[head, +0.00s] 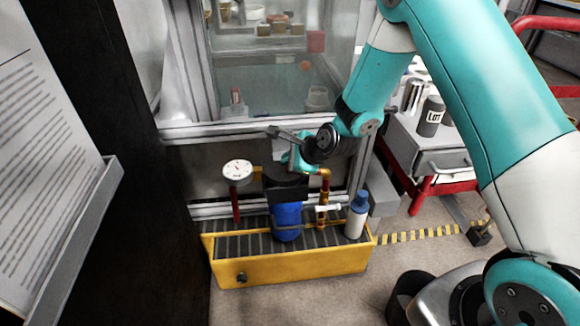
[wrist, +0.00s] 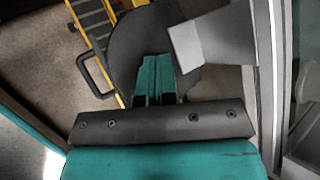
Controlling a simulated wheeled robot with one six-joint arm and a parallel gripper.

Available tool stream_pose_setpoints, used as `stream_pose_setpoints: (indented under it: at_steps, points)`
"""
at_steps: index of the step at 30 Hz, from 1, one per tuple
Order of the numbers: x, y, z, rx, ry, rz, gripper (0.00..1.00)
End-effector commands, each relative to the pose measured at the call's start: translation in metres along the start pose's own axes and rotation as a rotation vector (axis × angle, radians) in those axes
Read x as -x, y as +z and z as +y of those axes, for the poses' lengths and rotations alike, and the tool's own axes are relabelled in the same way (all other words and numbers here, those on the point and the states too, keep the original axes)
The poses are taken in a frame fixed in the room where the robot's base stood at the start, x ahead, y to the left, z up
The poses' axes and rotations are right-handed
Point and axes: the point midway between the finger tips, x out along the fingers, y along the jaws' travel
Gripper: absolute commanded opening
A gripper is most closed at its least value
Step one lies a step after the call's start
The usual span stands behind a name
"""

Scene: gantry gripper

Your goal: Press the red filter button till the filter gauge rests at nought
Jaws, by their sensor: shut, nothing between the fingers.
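The filter has a blue bowl (head: 286,222) under a black head (head: 284,187) and stands upright on a yellow tray (head: 290,268). In the wrist view a dark round top, probably the filter head (wrist: 125,45), lies beyond my fingers. The white round gauge (head: 237,171) is left of the filter; its needle is too small to read. I cannot see the red button in either view; my gripper may hide it. My gripper (head: 295,166) is shut and empty, just above the filter head. Its teal fingers show in the wrist view (wrist: 155,68). I cannot tell whether they touch anything.
A white bottle with a blue cap (head: 356,216) stands at the tray's right end. A copper pipe (head: 324,205) rises beside the filter. A glazed cabinet (head: 265,75) is behind. A dark panel (head: 110,90) stands at left. A grey drawer unit (head: 435,155) is at right.

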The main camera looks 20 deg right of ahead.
Motion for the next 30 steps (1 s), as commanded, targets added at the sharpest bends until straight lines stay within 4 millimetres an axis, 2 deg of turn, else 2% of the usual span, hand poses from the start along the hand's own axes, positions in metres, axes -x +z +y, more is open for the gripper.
stream_pose_setpoints:
  at_steps: [14,24,30]
  points:
    - [-0.001,-0.001,0.001,0.000,0.001,0.001,0.00]
    - [0.011,0.007,-0.007,0.000,0.001,0.001,0.00]
    - [0.011,0.008,-0.008,0.000,0.001,0.001,0.00]
